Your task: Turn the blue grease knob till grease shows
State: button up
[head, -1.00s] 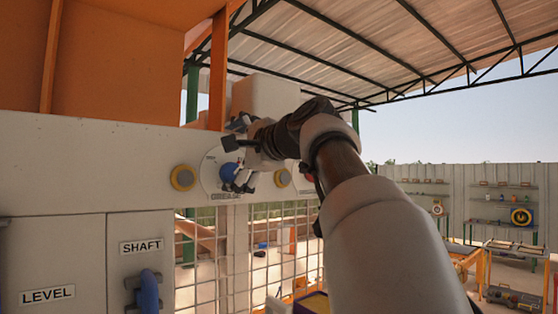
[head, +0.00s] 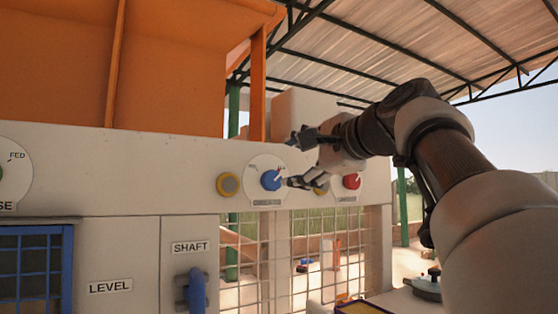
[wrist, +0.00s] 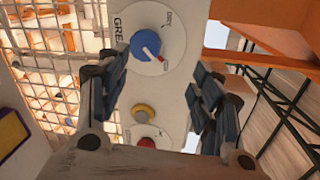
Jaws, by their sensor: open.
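The blue grease knob (head: 271,180) sits on a round white dial plate on the pale panel, with a label below it. A light pointer on it angles up and right in the head view. In the wrist view the knob (wrist: 144,44) shows its white pointer with a red end, beside small dial lettering I cannot read surely. My gripper (head: 298,160) is open and empty, just right of the knob in the head view. In the wrist view my gripper (wrist: 158,78) has its fingers spread, with the knob beyond their tips. I see no clear grease.
A yellow-ringed button (head: 228,184) is left of the knob; another (head: 321,188) is partly behind my gripper. A red knob (head: 352,181) is farther right. Below are a mesh guard (head: 266,262) and the SHAFT panel's blue handle (head: 196,290).

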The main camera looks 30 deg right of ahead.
jog(key=s+b, duration=0.1)
jog(key=s, duration=0.9)
jog(key=shift+r+b, duration=0.15)
jog(key=shift+b, duration=0.2)
jog(key=shift+w+d, duration=0.1)
dwell(0.7)
